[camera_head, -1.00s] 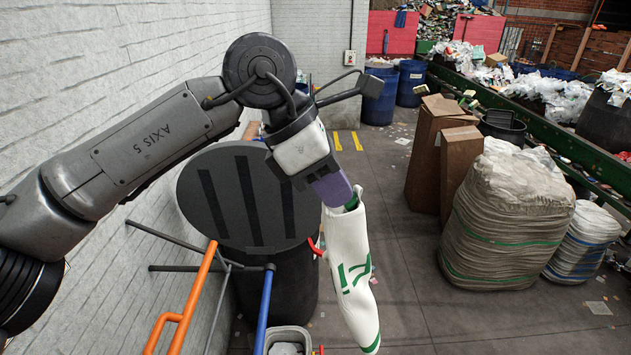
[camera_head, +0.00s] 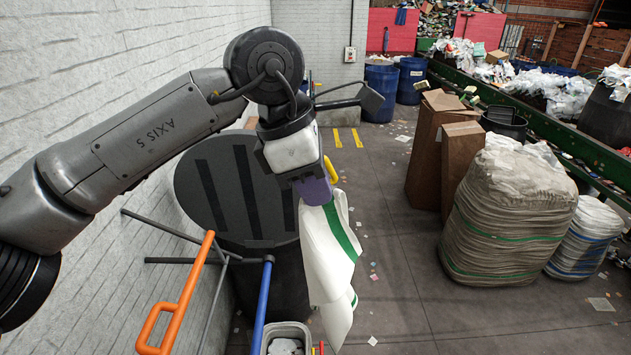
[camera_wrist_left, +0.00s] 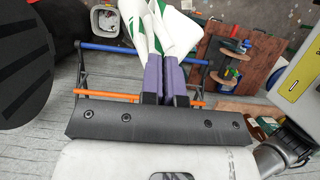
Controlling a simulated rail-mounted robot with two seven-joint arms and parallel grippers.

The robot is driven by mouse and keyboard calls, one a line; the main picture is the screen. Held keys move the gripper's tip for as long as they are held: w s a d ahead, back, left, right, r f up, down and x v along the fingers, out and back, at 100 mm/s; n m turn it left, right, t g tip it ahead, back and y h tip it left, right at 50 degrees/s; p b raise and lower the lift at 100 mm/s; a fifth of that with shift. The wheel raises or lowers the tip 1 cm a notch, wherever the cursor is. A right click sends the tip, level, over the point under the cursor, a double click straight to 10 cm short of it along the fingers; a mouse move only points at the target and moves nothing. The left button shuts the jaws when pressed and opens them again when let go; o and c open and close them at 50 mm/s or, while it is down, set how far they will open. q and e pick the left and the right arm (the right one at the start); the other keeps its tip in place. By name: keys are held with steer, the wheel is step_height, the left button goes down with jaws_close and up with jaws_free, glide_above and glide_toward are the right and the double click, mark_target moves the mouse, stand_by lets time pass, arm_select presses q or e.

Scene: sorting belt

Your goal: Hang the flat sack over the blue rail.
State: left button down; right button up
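The flat sack (camera_head: 328,265) is white with a green stripe and hangs down from my left gripper (camera_head: 316,196). The purple fingers are shut on its upper end, and it also shows in the left wrist view (camera_wrist_left: 180,30) past the fingertips (camera_wrist_left: 163,62). The blue rail (camera_head: 263,303) is left of the sack in the head view, on a dark stand by the wall. In the wrist view the blue rail (camera_wrist_left: 112,47) runs crosswise, partly hidden by the fingers and sack. The sack appears apart from the rail. My right gripper is not in view.
An orange rail (camera_head: 190,285) stands left of the blue one. A dark round-topped barrel (camera_head: 228,190) is behind the rails, and a small grey bin (camera_head: 290,328) is below. Cardboard boxes (camera_head: 432,150) and a large wrapped bale (camera_head: 508,215) stand right. The floor between is mostly clear.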

arm_select(q)
step_height(320, 180, down, 5)
steer(key=b, duration=0.3)
steer(key=a+b, duration=0.2)
steer(key=a, duration=1.9)
step_height(320, 180, down, 22)
steer(key=b, duration=1.3)
steer(key=shift+s, duration=0.2)
